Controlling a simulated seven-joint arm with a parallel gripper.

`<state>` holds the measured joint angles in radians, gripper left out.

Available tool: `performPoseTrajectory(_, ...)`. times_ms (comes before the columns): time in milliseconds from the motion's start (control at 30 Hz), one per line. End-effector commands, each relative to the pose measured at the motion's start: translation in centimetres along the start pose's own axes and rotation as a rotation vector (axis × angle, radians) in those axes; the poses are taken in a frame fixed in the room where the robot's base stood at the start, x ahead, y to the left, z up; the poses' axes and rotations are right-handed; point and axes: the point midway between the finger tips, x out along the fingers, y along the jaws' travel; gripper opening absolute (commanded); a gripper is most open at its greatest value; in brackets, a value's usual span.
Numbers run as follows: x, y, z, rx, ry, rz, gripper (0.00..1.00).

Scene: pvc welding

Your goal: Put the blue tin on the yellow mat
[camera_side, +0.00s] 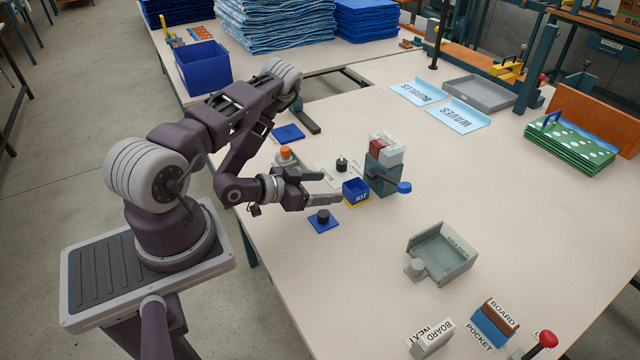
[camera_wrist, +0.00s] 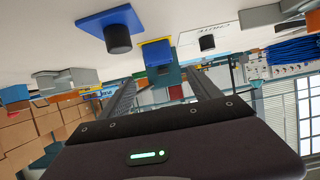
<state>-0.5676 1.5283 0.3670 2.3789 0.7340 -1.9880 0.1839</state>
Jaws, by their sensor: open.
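The blue tin (camera_side: 356,189), a small box marked KIT, stands upright near the middle of the table. It also shows in the wrist view (camera_wrist: 157,54), which looks upside down. A thin yellow strip (camera_side: 356,204) shows along its base, apparently the yellow mat under it; most of that is hidden, and I cannot tell whether the tin rests fully on it. My gripper (camera_side: 333,187) is open and empty, low over the table just left of the tin. In the wrist view the tin is ahead, between the lines of my two fingers (camera_wrist: 159,77).
A dark cylinder on a blue mat (camera_side: 312,226) is just in front of my gripper. A black knob on a white sheet (camera_side: 330,172) is behind. A teal block with a blue-ended lever (camera_side: 379,180) stands close right of the tin. The table farther right is clear before a grey tray (camera_side: 445,262).

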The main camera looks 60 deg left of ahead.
Motion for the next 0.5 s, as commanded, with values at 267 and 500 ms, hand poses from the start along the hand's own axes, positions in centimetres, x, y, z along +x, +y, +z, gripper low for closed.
performPoseTrajectory(267, 3.6, -1.1, -8.8, 0.183, -0.158, -0.046, 0.72)
performPoseTrajectory(500, -2.0, 2.0, -21.4, 0.189, -0.356, -0.163, 0.72)
